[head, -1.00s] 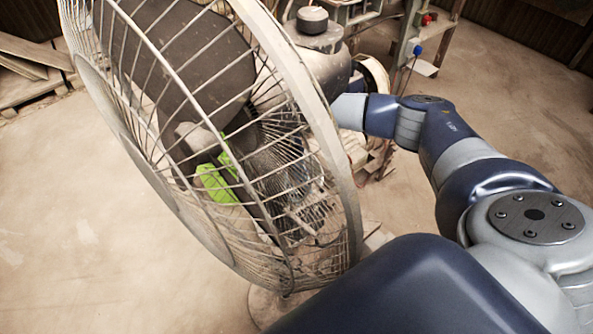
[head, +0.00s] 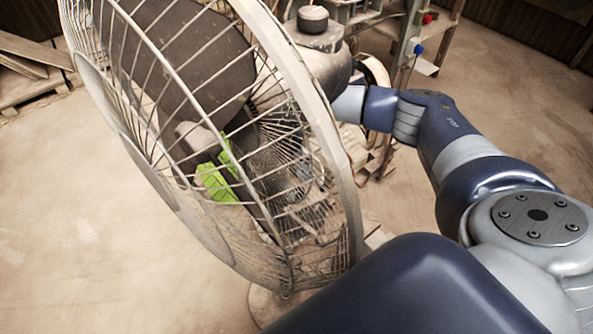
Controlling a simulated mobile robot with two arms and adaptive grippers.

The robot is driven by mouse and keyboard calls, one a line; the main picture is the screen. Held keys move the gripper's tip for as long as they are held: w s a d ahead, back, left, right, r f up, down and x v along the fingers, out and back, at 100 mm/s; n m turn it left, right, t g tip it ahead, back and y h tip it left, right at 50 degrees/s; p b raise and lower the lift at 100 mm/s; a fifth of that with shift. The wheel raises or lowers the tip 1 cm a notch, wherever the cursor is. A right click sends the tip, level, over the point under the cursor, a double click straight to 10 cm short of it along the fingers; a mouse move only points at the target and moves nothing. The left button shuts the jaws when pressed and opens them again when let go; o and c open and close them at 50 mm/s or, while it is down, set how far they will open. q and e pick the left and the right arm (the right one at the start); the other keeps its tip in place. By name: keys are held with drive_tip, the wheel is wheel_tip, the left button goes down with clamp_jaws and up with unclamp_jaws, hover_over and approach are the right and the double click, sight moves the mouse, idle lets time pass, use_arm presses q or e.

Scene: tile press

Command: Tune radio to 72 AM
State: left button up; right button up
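I see no radio in the head view. A large dusty fan (head: 345,190) with a wire cage fills the left and middle of the view. My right arm reaches in from the right and its far end passes behind the fan. Two bright green pieces (head: 216,184) show through the cage wires. They look like the fingers of my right gripper (head: 223,168), but the wires partly hide them, and I cannot tell their opening or whether they touch anything. My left gripper is out of view.
A bench frame (head: 408,45) with a blue and a red fitting stands behind the fan. Wooden planks (head: 35,50) lie at the upper left. The dusty floor is open at the left and far right.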

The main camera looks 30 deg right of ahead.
drive_tip(key=v, duration=1)
drive_tip(key=shift+d, duration=0.1)
